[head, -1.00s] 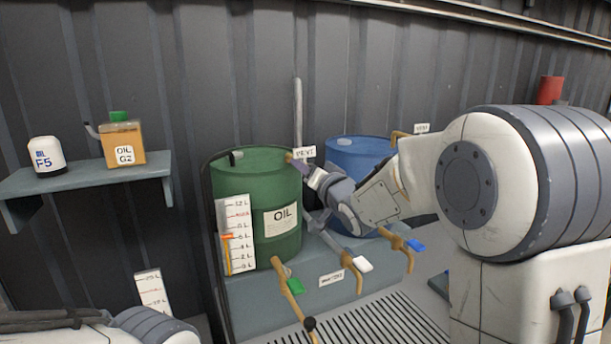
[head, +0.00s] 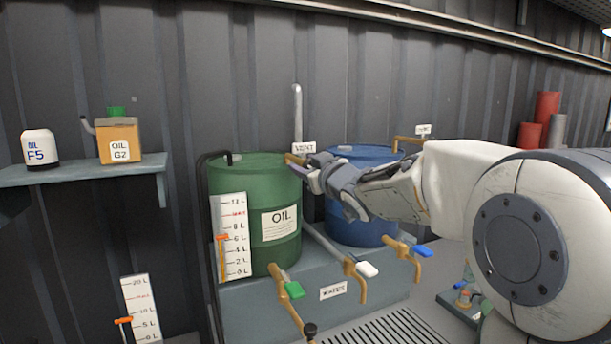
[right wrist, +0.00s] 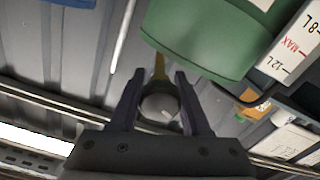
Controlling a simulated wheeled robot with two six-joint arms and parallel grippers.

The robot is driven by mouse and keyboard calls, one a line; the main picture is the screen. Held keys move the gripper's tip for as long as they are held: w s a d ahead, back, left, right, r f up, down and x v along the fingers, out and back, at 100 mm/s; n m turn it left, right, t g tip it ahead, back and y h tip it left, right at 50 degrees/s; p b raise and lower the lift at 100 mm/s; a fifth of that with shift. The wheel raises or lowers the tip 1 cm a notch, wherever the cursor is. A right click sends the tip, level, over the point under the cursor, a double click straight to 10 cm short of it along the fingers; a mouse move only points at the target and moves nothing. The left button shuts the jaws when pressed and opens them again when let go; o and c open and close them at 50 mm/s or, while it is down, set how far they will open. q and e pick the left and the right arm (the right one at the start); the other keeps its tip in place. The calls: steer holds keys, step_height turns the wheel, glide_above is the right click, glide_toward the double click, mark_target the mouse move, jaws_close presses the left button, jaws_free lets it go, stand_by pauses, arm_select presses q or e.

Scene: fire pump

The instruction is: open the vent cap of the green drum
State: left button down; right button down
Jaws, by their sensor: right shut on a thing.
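The green drum (head: 240,215) stands on the grey plinth with an OIL label on its front. Its brass vent (head: 292,159) sticks out at the right of the drum's top, by a small VENT sign (head: 304,148). My right gripper (head: 300,168) reaches in from the right to this vent. In the right wrist view, a round pale cap (right wrist: 160,104) sits between the fingers of my right gripper (right wrist: 160,78), with the brass vent pipe (right wrist: 159,66) beyond it and the green drum (right wrist: 205,35) behind. The gripper is shut on the cap. My left gripper is out of view.
A blue drum (head: 360,215) stands just right, partly behind my right arm. Brass taps with green (head: 294,290), white (head: 367,269) and blue (head: 423,250) handles project in front. A level gauge (head: 232,240) stands at the drum's left front. A shelf (head: 85,172) holds two containers.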

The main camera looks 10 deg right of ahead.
steer(key=n+b, duration=0.3)
steer(key=n, duration=0.2)
steer(key=shift+f+n, duration=0.15)
steer(key=shift+n, duration=0.15)
steer(key=n+b, duration=0.2)
steer(key=n, duration=0.3)
steer(key=shift+n, duration=0.4)
steer(key=shift+a, duration=0.1)
steer(key=shift+c, duration=1.8)
jaws_free()
steer(key=shift+s, duration=0.1)
